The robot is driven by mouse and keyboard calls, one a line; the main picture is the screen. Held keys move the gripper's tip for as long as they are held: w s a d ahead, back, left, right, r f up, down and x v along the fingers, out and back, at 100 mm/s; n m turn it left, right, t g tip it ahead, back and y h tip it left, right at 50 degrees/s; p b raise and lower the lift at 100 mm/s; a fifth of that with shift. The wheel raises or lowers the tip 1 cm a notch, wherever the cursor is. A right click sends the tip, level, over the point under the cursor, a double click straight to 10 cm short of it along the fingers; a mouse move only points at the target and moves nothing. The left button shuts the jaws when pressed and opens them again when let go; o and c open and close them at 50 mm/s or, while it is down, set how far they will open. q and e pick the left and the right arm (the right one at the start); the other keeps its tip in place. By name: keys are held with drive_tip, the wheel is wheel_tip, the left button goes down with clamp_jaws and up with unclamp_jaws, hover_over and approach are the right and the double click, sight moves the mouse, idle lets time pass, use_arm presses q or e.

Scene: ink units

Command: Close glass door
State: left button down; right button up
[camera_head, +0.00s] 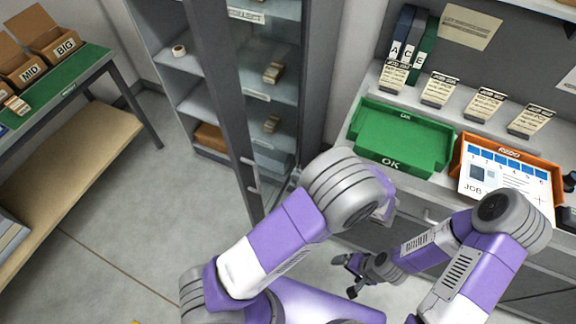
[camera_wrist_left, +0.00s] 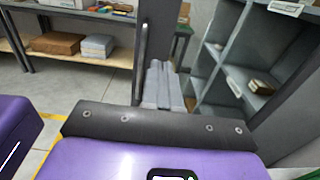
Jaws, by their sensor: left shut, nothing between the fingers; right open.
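The glass door (camera_head: 230,110) of the grey cabinet stands open. Its dark frame edge carries a bar handle (camera_head: 250,176), and shelves show through the glass. The left wrist view also shows the door frame (camera_wrist_left: 156,30) and its upright handle (camera_wrist_left: 142,55). My left gripper (camera_wrist_left: 161,85) is shut and empty, its fingers close to the door frame and glass; I cannot tell whether they touch. In the head view it is mostly hidden behind my left arm. My right gripper (camera_head: 352,273) is open and empty, low in front of the workbench.
Open cabinet shelves (camera_head: 195,102) hold a tape roll (camera_head: 179,51). Right of the cabinet, the bench holds a green tray (camera_head: 402,137) and an orange tray (camera_head: 508,150). A green-topped table (camera_head: 75,72) with boxes stands at left. The floor (camera_head: 130,215) between is clear.

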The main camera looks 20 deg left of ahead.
sight(247, 156)
use_arm(q)
drive_tip(key=a, duration=0.8)
drive_tip(key=w+a, duration=0.1)
drive_tip(key=a, duration=0.3)
drive_tip(key=shift+a, duration=0.3)
